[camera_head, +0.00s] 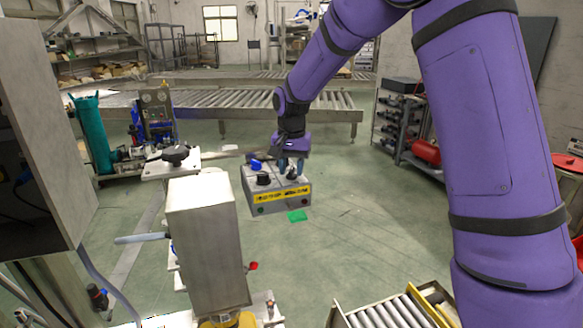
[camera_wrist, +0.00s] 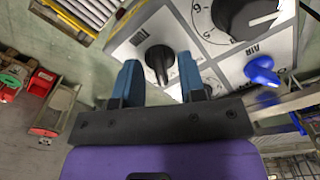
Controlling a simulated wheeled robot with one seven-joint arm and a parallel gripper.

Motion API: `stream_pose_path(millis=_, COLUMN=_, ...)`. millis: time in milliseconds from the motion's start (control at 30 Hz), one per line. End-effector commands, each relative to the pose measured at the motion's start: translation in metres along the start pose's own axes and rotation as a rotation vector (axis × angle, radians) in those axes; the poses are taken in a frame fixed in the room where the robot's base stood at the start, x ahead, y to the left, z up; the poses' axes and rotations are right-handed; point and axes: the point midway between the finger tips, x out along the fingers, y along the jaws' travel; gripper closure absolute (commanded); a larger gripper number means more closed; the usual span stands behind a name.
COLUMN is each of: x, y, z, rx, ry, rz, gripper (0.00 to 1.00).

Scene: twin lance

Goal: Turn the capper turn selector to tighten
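The capper control box (camera_head: 262,207) is grey with a yellow label strip on its front. In the wrist view its white panel (camera_wrist: 215,48) carries a small black pointer knob (camera_wrist: 158,62), probably the turn selector; the lettering beside it is upside down and hard to read. My gripper (camera_head: 290,168) is over the box's right part. In the wrist view the blue fingers of my gripper (camera_wrist: 160,78) are apart, with the black knob showing between and beyond them. I see no finger touching it. The knob's exact setting is unclear.
A large black dial (camera_wrist: 245,12) and a blue air knob (camera_wrist: 262,70) share the panel. In the head view a grey machine column (camera_head: 205,235) stands in front left of the box. A roller conveyor (camera_head: 385,312) lies at the bottom; open floor is right of the box.

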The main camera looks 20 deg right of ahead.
Motion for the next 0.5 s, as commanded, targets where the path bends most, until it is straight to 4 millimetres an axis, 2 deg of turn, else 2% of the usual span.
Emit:
stream_pose_path(millis=200, x=0.0001, y=0.0, z=0.0, rx=0.0, ry=0.0, rz=0.0, gripper=0.65)
stream_pose_path(millis=300, x=0.0001, y=0.0, z=0.0, rx=0.0, ry=0.0, rz=0.0, gripper=0.88)
stream_pose_path(millis=367, x=0.0, y=0.0, z=0.0, rx=0.0, ry=0.0, rz=0.0, gripper=1.0)
stream_pose_path(millis=500, x=-0.0001, y=0.0, z=-0.0001, rx=0.0, ry=0.0, rz=0.0, gripper=1.0)
